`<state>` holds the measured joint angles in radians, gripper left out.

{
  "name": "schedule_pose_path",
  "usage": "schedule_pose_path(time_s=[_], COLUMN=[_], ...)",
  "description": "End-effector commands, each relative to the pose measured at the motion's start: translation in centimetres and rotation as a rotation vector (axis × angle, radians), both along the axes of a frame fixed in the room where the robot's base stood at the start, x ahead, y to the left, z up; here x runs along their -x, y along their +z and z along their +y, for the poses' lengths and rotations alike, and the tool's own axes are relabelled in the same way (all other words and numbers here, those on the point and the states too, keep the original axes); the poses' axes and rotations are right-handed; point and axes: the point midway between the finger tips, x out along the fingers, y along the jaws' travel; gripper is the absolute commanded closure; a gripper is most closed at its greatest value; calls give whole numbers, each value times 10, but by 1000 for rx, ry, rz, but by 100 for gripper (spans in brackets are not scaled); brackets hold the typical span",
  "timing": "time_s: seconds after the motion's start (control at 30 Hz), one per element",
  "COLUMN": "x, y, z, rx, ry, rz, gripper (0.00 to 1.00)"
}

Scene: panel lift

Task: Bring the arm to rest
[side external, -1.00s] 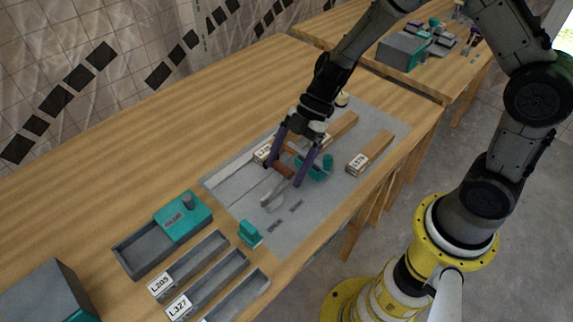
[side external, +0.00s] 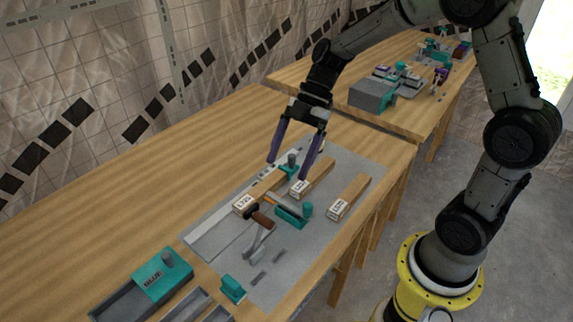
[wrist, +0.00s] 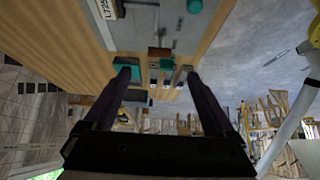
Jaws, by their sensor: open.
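My gripper (side external: 287,168) is open and empty, pointing down above the far part of a grey mat (side external: 330,232) on the wooden table. Its two purple fingers also show in the wrist view (wrist: 156,76), spread apart with nothing between them. A tool with a brown handle (side external: 262,218) lies on the mat, nearer the camera than my gripper. A teal fixture (side external: 292,214) stands beside it. Labelled wooden blocks lie around: one at left (side external: 245,203), one in the middle (side external: 315,176) and one at right (side external: 349,196). My fingers appear clear of all of these.
A small teal block (side external: 232,289) stands near the mat's near end. A second table (side external: 408,118) holds a grey box (side external: 372,95) and other items. The left table strip is bare.

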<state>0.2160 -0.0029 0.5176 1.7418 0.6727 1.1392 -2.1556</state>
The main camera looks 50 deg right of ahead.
Motion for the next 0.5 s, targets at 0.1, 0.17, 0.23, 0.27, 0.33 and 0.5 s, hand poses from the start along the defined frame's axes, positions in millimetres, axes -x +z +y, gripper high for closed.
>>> schedule_pose_path(time_s=[0.1,0.17,0.23,0.27,0.33,0.5], x=[0,0,0,0,1,41], y=[0,0,4,8,25,77], z=[0,0,3,5,10,21], rx=[0,0,3,5,15,113], ry=[0,1,9,13,28,55], rz=[0,-1,-11,-24,-73,-194], gripper=[10,10,10,10,10,10])
